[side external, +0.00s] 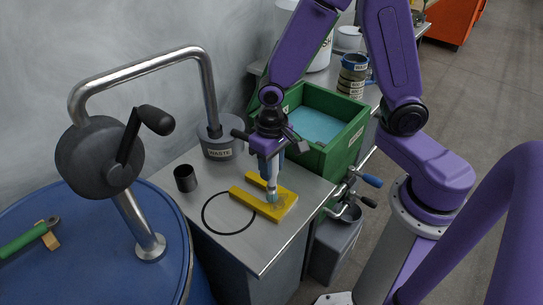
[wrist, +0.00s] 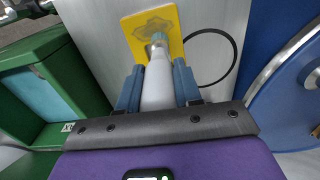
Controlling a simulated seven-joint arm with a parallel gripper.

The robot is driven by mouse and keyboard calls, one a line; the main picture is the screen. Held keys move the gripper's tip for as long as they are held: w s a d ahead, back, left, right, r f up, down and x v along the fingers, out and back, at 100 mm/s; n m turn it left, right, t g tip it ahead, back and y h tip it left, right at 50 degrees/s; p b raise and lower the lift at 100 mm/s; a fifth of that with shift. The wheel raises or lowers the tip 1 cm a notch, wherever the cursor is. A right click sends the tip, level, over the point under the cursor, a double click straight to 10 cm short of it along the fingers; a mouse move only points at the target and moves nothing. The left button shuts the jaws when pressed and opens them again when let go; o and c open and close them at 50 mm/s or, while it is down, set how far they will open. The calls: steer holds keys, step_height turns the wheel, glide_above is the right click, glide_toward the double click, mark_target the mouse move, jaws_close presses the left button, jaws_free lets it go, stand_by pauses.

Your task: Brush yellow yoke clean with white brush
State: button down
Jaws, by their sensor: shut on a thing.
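The yellow yoke (side external: 282,208) lies flat on the metal worktop, its two prongs pointing to the left in the side view. In the wrist view the yoke (wrist: 135,25) has a dark grey smudge on its top face. My gripper (side external: 270,168) is above the yoke, pointing down. Its two blue fingers (wrist: 158,78) are shut on the white brush (wrist: 157,90). The brush's pale blue-grey tip reaches down to the yoke by the smudge and appears to touch it. The brush's upper end is hidden by the gripper.
A black ring (side external: 204,218) lies beside the yoke. A green box (side external: 343,143) with blue liquid is to the right. A blue drum (side external: 165,275) with a crank pump is at left.

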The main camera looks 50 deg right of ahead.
steer(key=shift+s+d+f, duration=0.1)
steer(key=shift+d+f, duration=0.45)
steer(key=shift+f, duration=0.05)
steer(key=shift+w+d, duration=0.15)
steer(key=shift+w, duration=0.05)
steer(key=shift+d, duration=0.4)
steer(key=s+r, duration=0.4)
steer(key=r, duration=0.4)
stand_by(0.7)
steer(key=shift+d, duration=0.1)
